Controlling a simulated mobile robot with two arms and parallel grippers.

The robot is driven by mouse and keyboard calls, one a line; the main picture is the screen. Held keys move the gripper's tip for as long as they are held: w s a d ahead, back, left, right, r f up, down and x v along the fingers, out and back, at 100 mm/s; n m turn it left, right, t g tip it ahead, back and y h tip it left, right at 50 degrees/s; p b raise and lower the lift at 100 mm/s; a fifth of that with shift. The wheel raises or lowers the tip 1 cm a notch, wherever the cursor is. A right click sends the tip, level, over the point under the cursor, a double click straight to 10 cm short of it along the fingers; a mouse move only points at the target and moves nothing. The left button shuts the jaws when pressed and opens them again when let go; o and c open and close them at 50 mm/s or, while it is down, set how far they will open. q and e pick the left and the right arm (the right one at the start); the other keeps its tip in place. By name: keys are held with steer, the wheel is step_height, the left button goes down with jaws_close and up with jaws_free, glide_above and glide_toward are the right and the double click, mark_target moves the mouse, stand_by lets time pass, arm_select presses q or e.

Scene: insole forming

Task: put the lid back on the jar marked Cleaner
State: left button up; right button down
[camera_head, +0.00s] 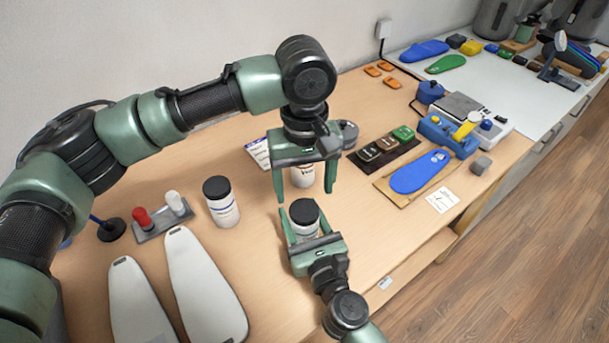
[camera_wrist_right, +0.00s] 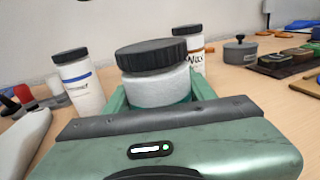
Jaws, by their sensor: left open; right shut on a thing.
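A white jar (camera_head: 304,232) with a ribbed black lid (camera_head: 304,211) on its mouth stands between the fingers of my right gripper (camera_head: 307,222). My right gripper is shut on this jar. In the right wrist view the jar (camera_wrist_right: 155,86) carries the black lid (camera_wrist_right: 151,55), which looks slightly tilted there; I cannot tell if it is fully seated. Its label is not readable. My left gripper (camera_head: 305,193) is open, pointing down just above and behind the lid, with nothing between its fingers that I can tell. It is not in the right wrist view.
A blue-striped lidded jar (camera_head: 221,202) stands left. A jar marked Wax (camera_head: 303,176) stands behind my left gripper; it also shows in the wrist view (camera_wrist_right: 190,50). A grey round tin (camera_head: 347,134) is behind. White insole forms (camera_head: 203,285) lie front left. The right table edge is near.

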mark_target(304, 209)
arm_select(q)
step_height(304, 209, down, 6)
steer(key=shift+r, duration=0.1)
stand_by(0.4)
